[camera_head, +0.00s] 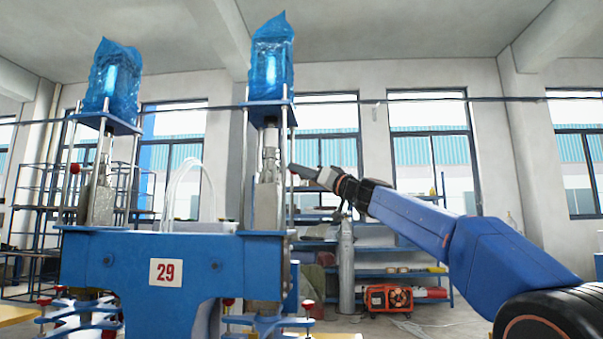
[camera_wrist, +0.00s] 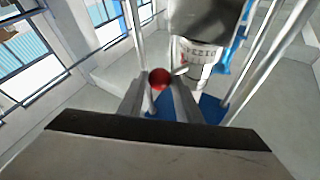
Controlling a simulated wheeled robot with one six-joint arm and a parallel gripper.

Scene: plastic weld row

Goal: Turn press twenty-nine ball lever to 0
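Press twenty-nine is the blue machine with the number plate 29 (camera_head: 167,272) in the head view. In the wrist view the red ball (camera_wrist: 159,78) appears between the tips of the two fingers of my gripper (camera_wrist: 159,85). The fingers are apart, with blue press parts visible through the gap. I cannot tell whether either finger touches the ball. A thin rod shows to the right of the ball; most of the lever is hidden.
Another red ball (camera_head: 75,168) is on the press's left column. Vertical steel rods and a dark cylinder body (camera_wrist: 205,20) stand close to my gripper. Behind are blue shelves (camera_head: 385,272) and an orange generator (camera_head: 387,299).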

